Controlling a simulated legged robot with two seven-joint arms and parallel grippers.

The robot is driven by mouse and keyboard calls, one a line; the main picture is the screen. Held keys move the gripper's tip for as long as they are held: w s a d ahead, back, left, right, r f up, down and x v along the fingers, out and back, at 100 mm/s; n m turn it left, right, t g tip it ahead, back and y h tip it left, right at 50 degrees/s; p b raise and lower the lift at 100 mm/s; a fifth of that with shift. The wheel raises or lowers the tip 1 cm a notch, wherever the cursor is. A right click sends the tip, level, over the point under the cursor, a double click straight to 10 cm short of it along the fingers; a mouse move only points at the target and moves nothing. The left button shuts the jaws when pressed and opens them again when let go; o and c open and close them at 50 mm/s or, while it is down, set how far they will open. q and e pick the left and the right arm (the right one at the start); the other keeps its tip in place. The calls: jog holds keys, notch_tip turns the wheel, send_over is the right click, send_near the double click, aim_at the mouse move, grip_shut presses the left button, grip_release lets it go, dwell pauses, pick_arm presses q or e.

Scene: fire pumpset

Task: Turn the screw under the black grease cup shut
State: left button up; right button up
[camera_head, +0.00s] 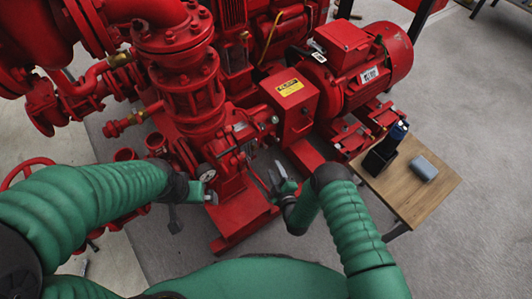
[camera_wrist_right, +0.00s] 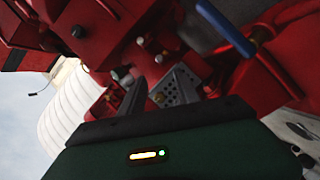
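My right gripper (camera_head: 270,180) is beside the red pump's shaft housing in the head view. In the right wrist view its two fingers (camera_wrist_right: 157,92), one dark and one with a perforated pad, stand apart with a gap between them. A small brass fitting (camera_wrist_right: 159,98) shows in that gap; whether the fingers touch it I cannot tell. A grey knob (camera_wrist_right: 122,74) lies left of the fingers. I cannot make out the black grease cup or its screw for certain. My left gripper (camera_head: 188,200) is at the pump's left front, its fingers mostly hidden.
The red pump (camera_head: 185,85) and motor (camera_head: 355,65) fill the back. A blue handle (camera_wrist_right: 226,28) shows in the wrist view. The grey floor at right is clear.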

aim_at(266, 148)
jog(key=b+x, duration=0.5)
jog(key=x, duration=0.7)
jog(key=shift+w+f, duration=0.2)
jog(key=shift+w, duration=0.15)
grip_shut()
